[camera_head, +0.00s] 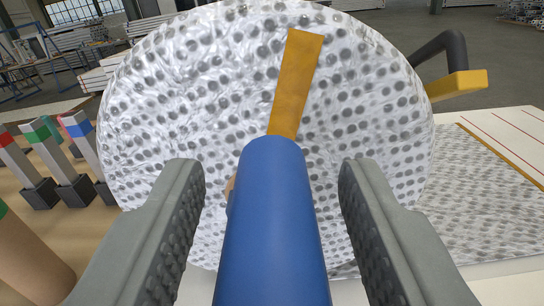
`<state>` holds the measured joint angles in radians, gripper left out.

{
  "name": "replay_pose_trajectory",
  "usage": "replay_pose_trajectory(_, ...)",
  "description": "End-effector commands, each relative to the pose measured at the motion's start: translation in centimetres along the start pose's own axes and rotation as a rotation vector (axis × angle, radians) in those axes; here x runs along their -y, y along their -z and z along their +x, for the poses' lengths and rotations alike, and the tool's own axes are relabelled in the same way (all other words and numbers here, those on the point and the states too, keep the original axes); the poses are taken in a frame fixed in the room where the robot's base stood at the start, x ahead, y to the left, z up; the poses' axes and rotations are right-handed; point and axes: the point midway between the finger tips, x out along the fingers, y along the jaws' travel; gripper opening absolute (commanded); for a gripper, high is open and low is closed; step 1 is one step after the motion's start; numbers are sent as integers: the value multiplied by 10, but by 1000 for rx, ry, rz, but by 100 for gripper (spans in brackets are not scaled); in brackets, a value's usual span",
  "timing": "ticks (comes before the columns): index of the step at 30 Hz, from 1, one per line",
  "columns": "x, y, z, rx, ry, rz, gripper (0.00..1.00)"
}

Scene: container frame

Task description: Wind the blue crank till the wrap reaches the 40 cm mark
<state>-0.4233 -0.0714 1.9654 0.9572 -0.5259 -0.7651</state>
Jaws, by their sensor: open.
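The blue crank handle (270,220) points toward me, between the open fingers of my gripper (272,205). Gaps show on both sides of it, so the fingers are apart from it. A yellow crank arm (297,80) runs from the handle up and slightly right. Behind it stands a large round roll of silvery bubble wrap (170,110). Wrap (480,210) lies flat on a white board (505,125) with red lines at the right. A yellow strip lies along the wrap's far edge. I cannot read any mark numbers.
At the left, several upright posts with red, green and blue tops (50,150) stand in dark bases on a wooden surface. A brown cylinder (30,255) is at the lower left. A dark curved bar with a yellow end (455,85) sticks out at the upper right.

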Motion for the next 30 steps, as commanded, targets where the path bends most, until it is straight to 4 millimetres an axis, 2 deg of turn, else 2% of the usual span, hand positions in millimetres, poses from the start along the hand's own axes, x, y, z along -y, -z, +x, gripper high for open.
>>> replay_pose_trajectory(10, 0, 0, 3, 0, 0, 0, 43)
replay_pose_trajectory(15, 0, 0, 2, 0, 0, 0, 10)
replay_pose_trajectory(17, 0, 0, 2, 0, 0, 0, 0)
replay_pose_trajectory(30, 8, 0, 3, -1, 0, -67, 0)
